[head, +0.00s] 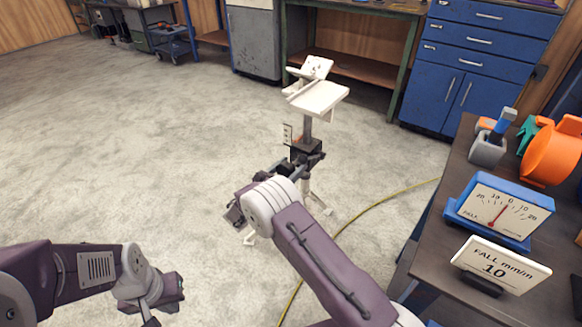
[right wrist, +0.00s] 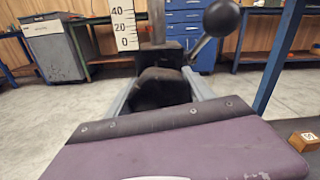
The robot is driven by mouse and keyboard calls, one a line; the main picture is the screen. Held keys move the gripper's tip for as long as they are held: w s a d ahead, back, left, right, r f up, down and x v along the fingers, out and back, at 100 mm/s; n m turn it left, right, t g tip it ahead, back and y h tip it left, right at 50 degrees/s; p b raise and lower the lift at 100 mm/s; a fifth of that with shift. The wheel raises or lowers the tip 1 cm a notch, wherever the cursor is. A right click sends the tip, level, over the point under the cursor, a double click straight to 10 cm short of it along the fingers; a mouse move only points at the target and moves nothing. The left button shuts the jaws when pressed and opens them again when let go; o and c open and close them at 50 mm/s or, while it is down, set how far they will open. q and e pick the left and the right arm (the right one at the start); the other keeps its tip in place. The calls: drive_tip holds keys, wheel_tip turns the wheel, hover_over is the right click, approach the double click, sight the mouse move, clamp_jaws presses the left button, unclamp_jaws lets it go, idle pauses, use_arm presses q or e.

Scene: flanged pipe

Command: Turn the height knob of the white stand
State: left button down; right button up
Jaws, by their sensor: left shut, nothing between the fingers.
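The white stand (head: 319,97) stands on the floor at the middle of the head view, with a tilted white top, a grey post and white feet. A dark block (head: 306,150) sits on its post. The right wrist view shows a lever with a black ball (right wrist: 221,18) and a dark, knob-like shape (right wrist: 160,88) below the post. My right gripper (right wrist: 160,95) has its grey fingers on either side of this shape; whether they touch it is unclear. In the head view my right arm partly covers the stand. My left gripper (head: 168,295) is low at the left, shut and empty.
A white height scale (right wrist: 123,25) stands beside the post. A yellow cable (head: 375,206) crosses the floor. Open floor lies left.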

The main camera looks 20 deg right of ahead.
drive_tip(key=shift+c, duration=1.4)
drive_tip(key=shift+m, duration=0.4)
drive_tip(key=m, duration=0.3)
drive_tip(key=shift+f+b, duration=0.1)
drive_tip(key=shift+b, duration=0.2)
drive_tip(key=m+b, duration=0.1)
drive_tip(key=m, duration=0.2)
drive_tip(key=shift+s+m, duration=0.1)
drive_tip(key=shift+m, duration=0.2)
drive_tip(key=m+b, duration=0.2)
drive_tip(key=m, duration=0.2)
drive_tip(key=shift+f, duration=0.1)
drive_tip(key=shift+m+b, duration=0.9)
drive_tip(key=shift+m, duration=0.5)
drive_tip(key=shift+m, duration=0.3)
